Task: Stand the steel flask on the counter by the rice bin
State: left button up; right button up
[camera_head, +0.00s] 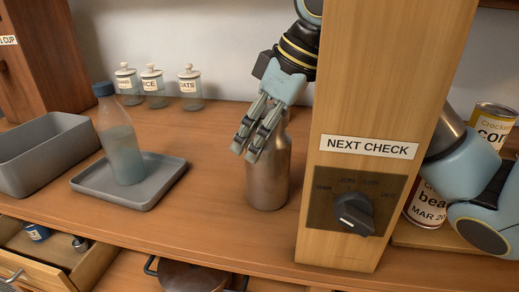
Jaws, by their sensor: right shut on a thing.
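The steel flask (267,182) is upright over the wooden counter (215,200), left of the tall wooden post. I cannot tell whether its base touches the counter. My right gripper (252,150) reaches down from above and is shut on the flask's upper part, hiding much of its neck. The rice bin (153,90) is a small lidded glass jar at the back wall. Its label reads "ICE", with the first letter unclear. The flask is to the right of the bin and nearer to me. My left gripper is not in view.
Jars (190,90) flank the rice bin. A blue-capped bottle (121,145) stands on a grey tray (150,198), beside a grey bin (45,155). The post (375,100) with a dial blocks the right. Cans (493,122) stand behind it. Counter between tray and flask is clear.

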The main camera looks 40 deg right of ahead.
jog(key=shift+r, duration=0.1)
jog(key=o, duration=1.8)
jog(key=shift+c, duration=0.2)
jog(key=p+v, duration=0.2)
jog(key=v, duration=1)
